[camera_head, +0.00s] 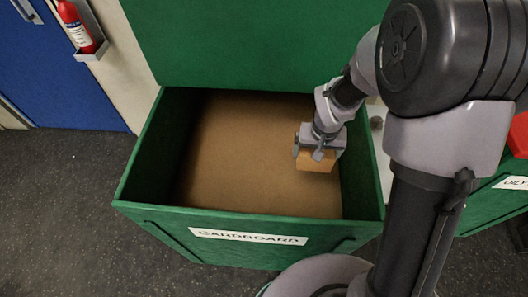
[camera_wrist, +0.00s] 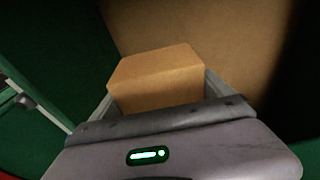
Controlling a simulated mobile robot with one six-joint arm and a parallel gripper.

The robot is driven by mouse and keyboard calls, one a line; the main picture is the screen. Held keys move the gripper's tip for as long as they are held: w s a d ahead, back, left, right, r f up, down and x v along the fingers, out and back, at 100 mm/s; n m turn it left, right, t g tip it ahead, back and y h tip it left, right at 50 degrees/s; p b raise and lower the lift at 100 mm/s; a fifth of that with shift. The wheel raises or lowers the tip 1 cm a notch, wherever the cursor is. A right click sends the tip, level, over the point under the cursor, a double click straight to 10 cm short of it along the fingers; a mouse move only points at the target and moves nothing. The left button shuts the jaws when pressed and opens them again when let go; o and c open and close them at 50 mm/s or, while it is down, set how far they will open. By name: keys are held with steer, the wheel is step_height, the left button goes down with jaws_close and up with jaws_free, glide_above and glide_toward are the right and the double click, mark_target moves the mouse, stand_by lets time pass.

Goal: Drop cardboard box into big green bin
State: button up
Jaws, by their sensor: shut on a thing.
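The big green bin (camera_head: 135,190) stands open in the head view, with a white label reading CARDBOARD on its front and a brown floor inside. The small cardboard box (camera_head: 316,161) is in my gripper (camera_head: 318,153), over the right part of the bin opening. In the wrist view the box (camera_wrist: 157,80) sits between the two grey fingers of my gripper (camera_wrist: 157,92). The gripper is shut on it. The box's far side and underside are hidden. The brown bin floor shows behind it in the wrist view, apparently below the box.
The raised green lid (camera_head: 240,45) stands behind the bin. Another green bin (camera_head: 490,200) with a partly cut-off label stands at the right, with something red (camera_head: 518,135) above it. A fire extinguisher (camera_head: 76,28) hangs on the wall by a blue door (camera_head: 60,75). Dark floor (camera_head: 60,210) is clear at left.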

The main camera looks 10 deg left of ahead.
steer(key=a+r+p, duration=1.4)
steer(key=a+p, duration=0.2)
steer(key=p, duration=0.5)
step_height(320, 180, down, 6)
steer(key=b, duration=0.3)
steer(key=shift+f, duration=0.25)
steer(key=o, duration=1.1)
steer(key=shift+d, duration=0.1)
steer(key=shift+c, duration=0.2)
steer(key=shift+r, duration=0.2)
step_height(320, 180, up, 17)
steer(key=s, duration=0.2)
steer(key=shift+s, duration=0.25)
